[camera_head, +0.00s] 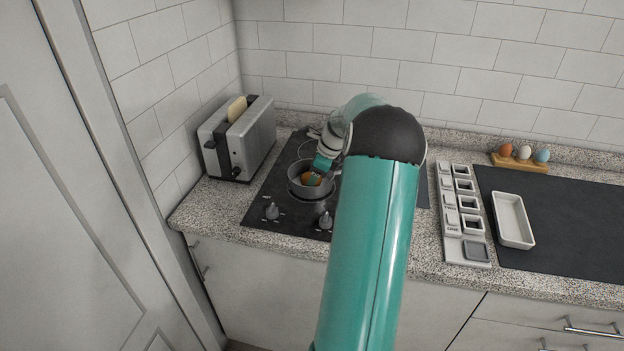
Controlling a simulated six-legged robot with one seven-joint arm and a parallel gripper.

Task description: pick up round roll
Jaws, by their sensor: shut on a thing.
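A small orange-brown item, seemingly the round roll (312,180), shows low inside a grey pot (307,193) on the black stovetop. My gripper (316,174) reaches down into the pot from the upper right and is shut on the roll. The fingertips and the roll's far side are partly hidden by the gripper and the pot wall. I cannot tell whether the roll touches the pot's bottom.
A toaster (237,138) with a bread slice stands left of the stovetop (258,213). To the right are a grey block strip (453,250), a white tray (514,221) on a dark mat (570,225), and a wooden egg holder (520,163). My arm hides the middle counter.

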